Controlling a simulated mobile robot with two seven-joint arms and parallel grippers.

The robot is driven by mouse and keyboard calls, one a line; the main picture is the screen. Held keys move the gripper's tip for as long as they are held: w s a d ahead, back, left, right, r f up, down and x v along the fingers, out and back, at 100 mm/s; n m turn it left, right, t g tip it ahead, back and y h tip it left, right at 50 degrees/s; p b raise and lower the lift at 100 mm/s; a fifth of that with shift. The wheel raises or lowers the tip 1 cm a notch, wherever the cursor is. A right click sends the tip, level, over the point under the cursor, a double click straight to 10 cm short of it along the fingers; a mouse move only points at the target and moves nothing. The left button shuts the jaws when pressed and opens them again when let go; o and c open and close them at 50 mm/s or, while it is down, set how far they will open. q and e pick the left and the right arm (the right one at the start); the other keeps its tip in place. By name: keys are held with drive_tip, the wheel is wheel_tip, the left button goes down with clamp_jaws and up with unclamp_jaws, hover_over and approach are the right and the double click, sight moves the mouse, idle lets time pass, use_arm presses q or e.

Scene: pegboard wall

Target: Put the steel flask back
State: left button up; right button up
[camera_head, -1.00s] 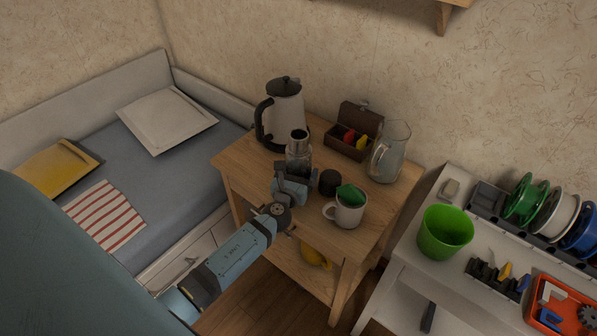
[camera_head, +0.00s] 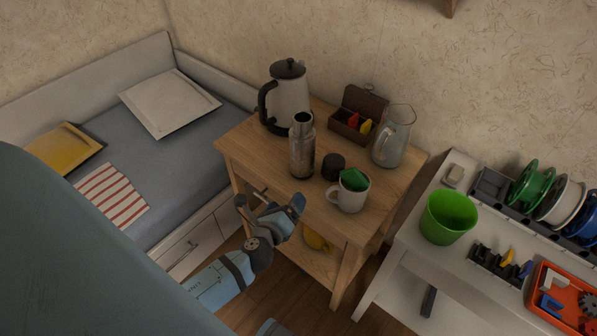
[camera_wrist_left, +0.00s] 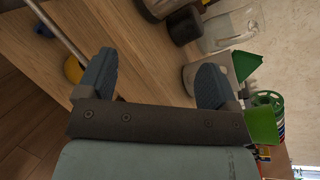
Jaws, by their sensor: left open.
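The steel flask (camera_head: 302,150) stands upright on the wooden side table (camera_head: 317,208), its narrower neck uncovered at the top. A short black cylinder (camera_head: 333,166), perhaps its cap, stands just to its right. My left gripper (camera_head: 271,205) is open and empty, at the table's front edge, apart from the flask and nearer to me. Part of what looks like the flask (camera_wrist_left: 155,8) is cut off at that view's top edge. My right gripper is not in view.
A kettle (camera_head: 288,97) stands behind the flask. A white mug (camera_head: 348,193) with something green in it stands front right, a glass jug (camera_head: 393,143) and an open brown box (camera_head: 356,117) behind. A yellow object (camera_head: 316,240) sits on the lower shelf. The table's front left is clear.

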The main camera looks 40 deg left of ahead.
use_arm(q)
drive_tip(key=s+d+f+n+g+h, duration=0.1)
drive_tip(key=s+d+n, duration=0.4)
drive_tip(key=n, duration=0.6)
drive_tip(key=s+d+f+n+g+h, duration=0.2)
drive_tip(key=s+d+n+h, duration=0.4)
drive_tip(key=n, duration=0.5)
drive_tip(key=shift+s+d+g, duration=0.2)
drive_tip(key=shift+d+g, duration=0.65)
drive_tip(key=shift+g, duration=0.05)
